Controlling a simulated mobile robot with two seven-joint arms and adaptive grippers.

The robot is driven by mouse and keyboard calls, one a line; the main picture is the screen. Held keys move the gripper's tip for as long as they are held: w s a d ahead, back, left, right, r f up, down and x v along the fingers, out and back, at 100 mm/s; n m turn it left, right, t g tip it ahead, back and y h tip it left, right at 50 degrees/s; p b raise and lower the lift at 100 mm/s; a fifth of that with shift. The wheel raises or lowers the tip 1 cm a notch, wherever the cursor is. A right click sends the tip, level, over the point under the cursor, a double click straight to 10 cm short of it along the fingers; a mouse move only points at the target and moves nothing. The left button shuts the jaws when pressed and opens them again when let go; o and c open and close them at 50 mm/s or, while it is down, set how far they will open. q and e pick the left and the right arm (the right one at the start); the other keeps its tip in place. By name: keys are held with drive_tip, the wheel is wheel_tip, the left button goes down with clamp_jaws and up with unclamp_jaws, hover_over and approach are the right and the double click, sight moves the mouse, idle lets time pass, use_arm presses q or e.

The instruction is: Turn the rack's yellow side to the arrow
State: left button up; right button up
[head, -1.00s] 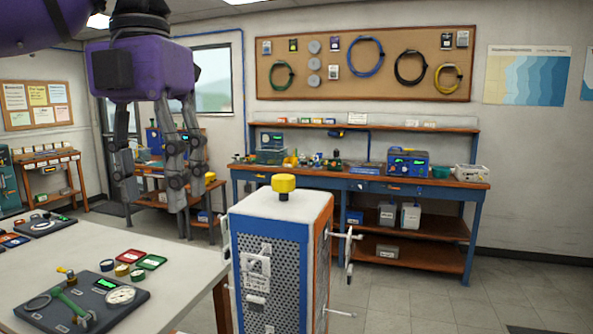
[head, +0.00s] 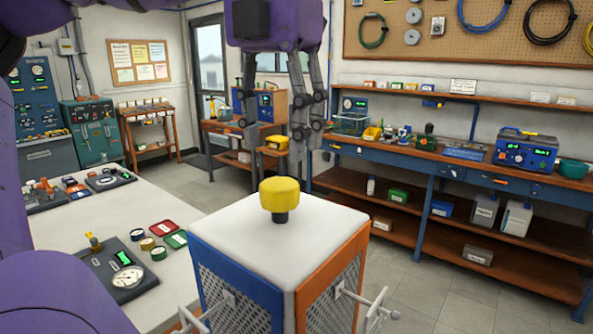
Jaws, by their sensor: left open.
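The rack stands in front of me, with a white top (head: 300,228) and a yellow knob (head: 280,198) on a dark stem. Its blue-framed side (head: 232,272) faces front left and its orange-framed side (head: 335,273) faces front right. Both have perforated panels and bar handles. No yellow side and no arrow show; the rack's far sides and lower part are hidden. My left gripper (head: 273,158) hangs fingers down beyond and above the knob in the picture, open, with nothing between its fingers. My right gripper is not in view.
A white table (head: 75,232) left of the rack bears a dark gauge board (head: 110,268) and small coloured trays. A long blue workbench (head: 400,160) with instruments runs along the back wall. Grey floor (head: 440,265) is clear at the right.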

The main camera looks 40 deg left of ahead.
sight(276, 182)
use_arm(q)
drive_tip(key=f, duration=0.6)
drive_tip(key=shift+s+f+p, duration=0.3)
drive_tip(key=shift+f+p, duration=0.05)
clamp_jaws()
